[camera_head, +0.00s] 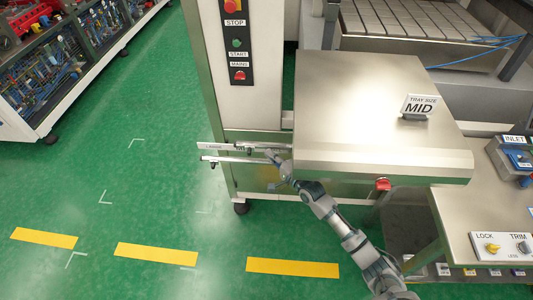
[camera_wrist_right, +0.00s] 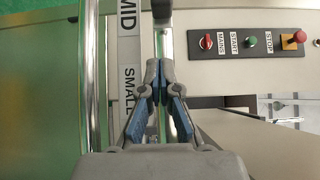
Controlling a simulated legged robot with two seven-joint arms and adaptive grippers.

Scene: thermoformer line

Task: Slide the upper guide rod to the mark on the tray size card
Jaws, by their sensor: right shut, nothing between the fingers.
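The tray size card (camera_head: 419,106) stands on the steel cover and reads MID. The upper guide rod (camera_head: 225,147) and the lower guide rod (camera_head: 225,160) stick out to the left of the machine in the head view. A pale scale strip (camera_wrist_right: 128,55) with the labels MID and SMALL runs between two bright rods in the wrist view. My right gripper (camera_head: 274,156) is at the machine end of the rods. In the wrist view its blue-padded fingers (camera_wrist_right: 160,90) are shut and empty, in front of the right-hand rod (camera_wrist_right: 167,50). My left gripper is not in view.
The steel cover (camera_head: 360,75) and its front edge lie right of my gripper, with a red knob (camera_head: 383,184) below. A control panel (camera_head: 237,40) is above the rods. A side table (camera_head: 465,205) stands at right. Green floor is free at left.

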